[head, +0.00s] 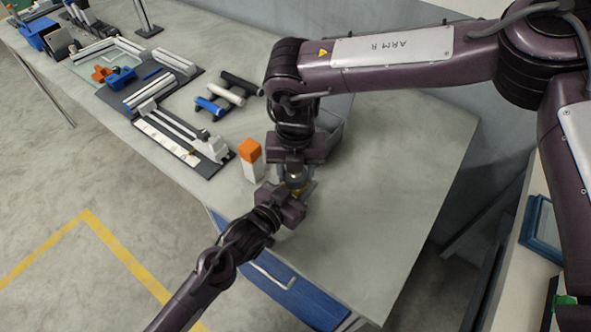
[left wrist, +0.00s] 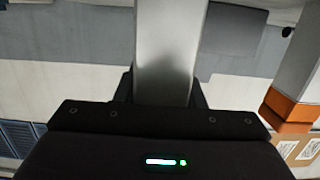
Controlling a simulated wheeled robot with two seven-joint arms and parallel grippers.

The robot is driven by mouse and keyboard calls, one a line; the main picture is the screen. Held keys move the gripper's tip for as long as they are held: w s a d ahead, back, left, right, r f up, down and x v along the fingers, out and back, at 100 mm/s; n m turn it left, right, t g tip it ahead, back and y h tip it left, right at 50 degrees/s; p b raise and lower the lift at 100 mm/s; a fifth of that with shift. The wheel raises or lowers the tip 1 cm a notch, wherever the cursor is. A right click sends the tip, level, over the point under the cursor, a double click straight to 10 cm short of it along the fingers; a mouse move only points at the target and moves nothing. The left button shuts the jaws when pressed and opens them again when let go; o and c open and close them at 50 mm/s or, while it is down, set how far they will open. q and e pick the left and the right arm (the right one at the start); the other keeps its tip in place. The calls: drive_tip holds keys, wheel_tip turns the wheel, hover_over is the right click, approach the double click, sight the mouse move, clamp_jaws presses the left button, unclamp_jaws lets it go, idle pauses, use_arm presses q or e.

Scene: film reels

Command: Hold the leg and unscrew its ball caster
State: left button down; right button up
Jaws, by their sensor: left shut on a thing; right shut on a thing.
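My left gripper (head: 290,200) comes in from the lower left and is shut on the leg. In the left wrist view the leg (left wrist: 168,55) is a plain grey metal bar between the fingers (left wrist: 166,88). My right gripper (head: 297,172) reaches down from above, right beside the left one, and is shut on a small grey, rounded part (head: 295,179), which appears to be the ball caster. The two grippers hide most of the leg in the head view. I cannot tell how far the caster is threaded.
An orange and white block (head: 251,160) stands close left of the grippers; it also shows in the left wrist view (left wrist: 290,105). Fixtures and rollers (head: 225,92) fill the table's left part. Its right part (head: 400,170) is bare.

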drive_tip(key=o, duration=1.1)
wheel_tip(320, 180, up, 4)
drive_tip(key=shift+r, duration=0.2)
drive_tip(key=shift+c, duration=0.5)
wheel_tip(320, 180, up, 2)
drive_tip(key=m, duration=0.3)
drive_tip(key=r+m, duration=0.1)
drive_tip(key=m, duration=0.2)
drive_tip(key=shift+r, duration=0.2)
drive_tip(key=shift+f+m, duration=0.15)
drive_tip(key=shift+m, duration=0.25)
wheel_tip(320, 180, down, 8)
drive_tip(key=shift+r, duration=0.2)
